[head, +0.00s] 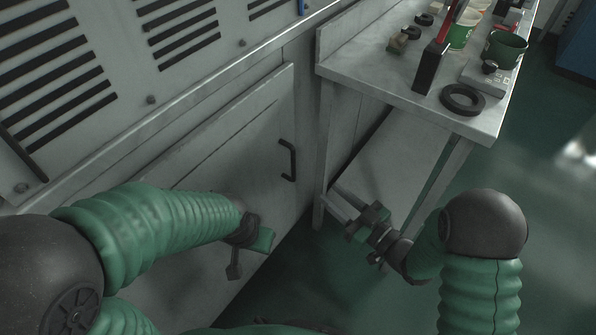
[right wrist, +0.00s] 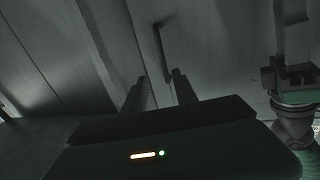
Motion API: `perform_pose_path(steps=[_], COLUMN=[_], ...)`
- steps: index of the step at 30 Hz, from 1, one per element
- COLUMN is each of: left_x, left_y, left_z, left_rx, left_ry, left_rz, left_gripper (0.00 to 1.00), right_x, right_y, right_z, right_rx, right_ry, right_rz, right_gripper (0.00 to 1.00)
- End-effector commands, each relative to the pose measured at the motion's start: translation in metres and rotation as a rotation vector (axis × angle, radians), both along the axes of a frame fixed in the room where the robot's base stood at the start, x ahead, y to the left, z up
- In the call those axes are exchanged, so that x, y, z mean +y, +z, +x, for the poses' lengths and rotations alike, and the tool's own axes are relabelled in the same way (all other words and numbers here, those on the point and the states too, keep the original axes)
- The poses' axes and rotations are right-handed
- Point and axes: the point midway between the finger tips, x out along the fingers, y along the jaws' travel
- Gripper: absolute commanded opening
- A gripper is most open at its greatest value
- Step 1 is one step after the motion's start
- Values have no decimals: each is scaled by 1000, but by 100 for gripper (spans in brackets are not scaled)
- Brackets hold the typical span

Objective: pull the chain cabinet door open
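The cabinet door (head: 225,165) is a flat grey panel on the machine front and looks shut. Its dark bar handle (head: 288,160) is near the door's right edge. My right gripper (head: 340,203) is to the right of the handle and below it, apart from it. In the right wrist view, its two fingers (right wrist: 158,88) are spread with nothing between them, and the handle (right wrist: 163,48) shows beyond the gap. My left gripper (head: 250,252) is in front of the lower door, below and left of the handle. Its finger opening is unclear.
A grey worktable (head: 385,82) stands to the right of the door, with a black ring (head: 462,99), a green cup (head: 505,47) and other small items on top. Its leg (head: 324,150) is close to my right gripper. Green floor is open at the right.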

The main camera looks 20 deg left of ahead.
Motion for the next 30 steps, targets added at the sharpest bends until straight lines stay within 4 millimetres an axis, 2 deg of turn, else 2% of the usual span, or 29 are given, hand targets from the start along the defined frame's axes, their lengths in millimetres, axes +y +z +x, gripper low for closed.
perform_pose_path(steps=[3, 9, 13, 18, 26, 27, 30], left_x=[0, 0, 0, 0, 0, 0, 0], left_y=[-15, -33, -43, -48, -47, -47, -47], left_z=[0, 0, 0, 0, 0, 0, 0], left_rx=[1, 1, 1, 1, 1, 1, 1], left_ry=[0, 1, 1, 1, 1, 1, 1], left_rz=[0, 0, 0, 0, 0, 0, 0], left_gripper=[36, 36, 36, 36, 36, 36, 36], right_x=[33, 79, 102, 118, 121, 121, 121], right_y=[-5, -5, -4, -2, -1, -1, -1], right_z=[16, 44, 59, 70, 72, 72, 72], right_rx=[-4, -2, -2, 0, 3, 3, 3], right_ry=[7, 4, 3, 0, -1, -1, -1], right_rz=[-6, -4, -4, -4, -7, -7, -7], right_gripper=[34, 34, 34, 34, 34, 33, 20])
